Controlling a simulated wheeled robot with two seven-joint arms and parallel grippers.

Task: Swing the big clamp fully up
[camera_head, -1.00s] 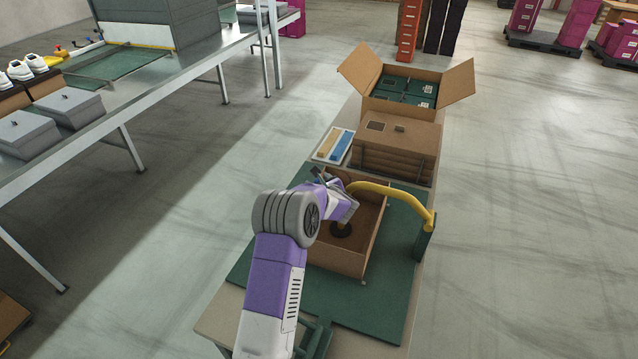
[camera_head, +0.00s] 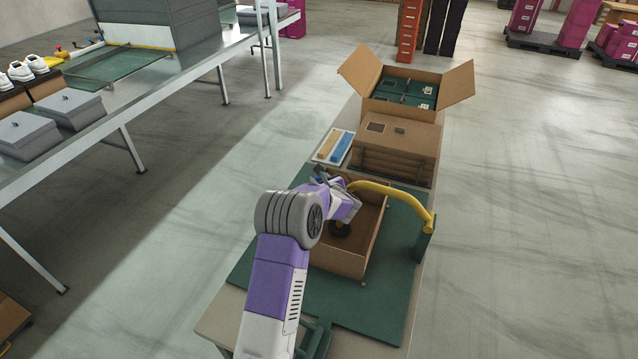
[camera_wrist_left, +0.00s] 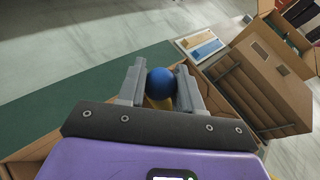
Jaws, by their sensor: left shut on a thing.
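The big clamp's yellow arm (camera_head: 385,190) runs from a dark green post (camera_head: 424,245) at the right edge of the green board (camera_head: 345,310) leftward over an open cardboard box (camera_head: 372,235). A dark round pad (camera_head: 339,229) hangs under the arm inside the box. The arm looks roughly level. My left gripper (camera_head: 325,176) is at the clamp's free end. In the left wrist view its two fingers close on the blue ball knob (camera_wrist_left: 161,82), with a bit of yellow arm just below it. My own arm hides part of the box and clamp. The right gripper is not in view.
A closed cardboard box (camera_head: 395,150) stands behind the board, beside a tray with yellow and blue strips (camera_head: 334,146). Behind it is an open carton (camera_head: 409,112) with green boxes. A long metal table (camera_head: 170,75) is at the left. Open floor lies at the right.

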